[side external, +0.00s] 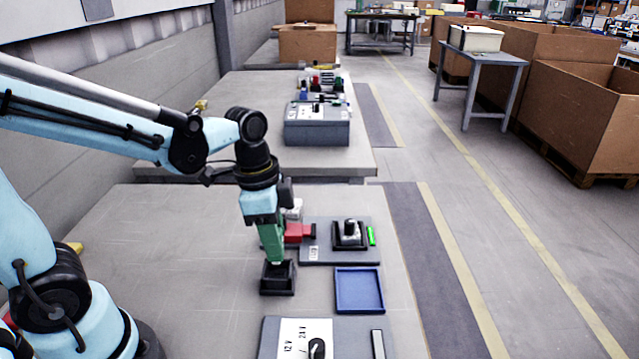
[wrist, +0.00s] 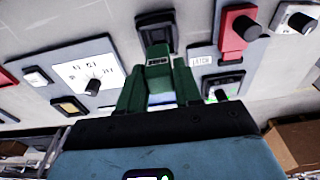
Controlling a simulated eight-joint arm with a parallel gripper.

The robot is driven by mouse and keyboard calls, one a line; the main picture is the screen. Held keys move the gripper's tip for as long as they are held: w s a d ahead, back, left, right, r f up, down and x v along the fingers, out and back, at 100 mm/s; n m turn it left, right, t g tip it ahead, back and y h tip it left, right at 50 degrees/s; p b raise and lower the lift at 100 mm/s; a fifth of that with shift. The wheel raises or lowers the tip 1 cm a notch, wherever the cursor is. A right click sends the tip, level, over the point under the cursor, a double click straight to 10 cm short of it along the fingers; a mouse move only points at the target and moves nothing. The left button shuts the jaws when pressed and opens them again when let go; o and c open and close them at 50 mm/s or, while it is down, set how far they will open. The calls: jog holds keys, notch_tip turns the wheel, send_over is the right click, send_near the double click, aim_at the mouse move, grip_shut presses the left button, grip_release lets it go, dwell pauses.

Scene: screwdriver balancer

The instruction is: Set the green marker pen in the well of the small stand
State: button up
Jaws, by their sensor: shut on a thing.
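My gripper (side external: 270,240) points down over the small stand (side external: 279,280), a black block with a square well. Its dark green fingers also show in the wrist view (wrist: 158,85). They are shut on the green marker pen (wrist: 158,62), which shows as a green piece with a small pale label between them. In the wrist view the pen's far end overlaps the near part of the stand (wrist: 154,20). In the side view the green lower end is at the stand's top. I cannot tell how deep the pen is in the well.
Right of the stand lies an empty blue tray (side external: 359,291). Behind it are a grey latch panel (side external: 335,254) with a black knob and green strip, and a red block (side external: 297,233). A dial panel (side external: 305,335) is at the front. The bench left of the stand is clear.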

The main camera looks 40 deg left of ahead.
jog(key=shift+f, duration=2.05)
jog(key=o, duration=1.1)
jog(key=r, duration=0.8)
jog(key=s+a+r, duration=0.1)
jog(key=r, duration=0.3)
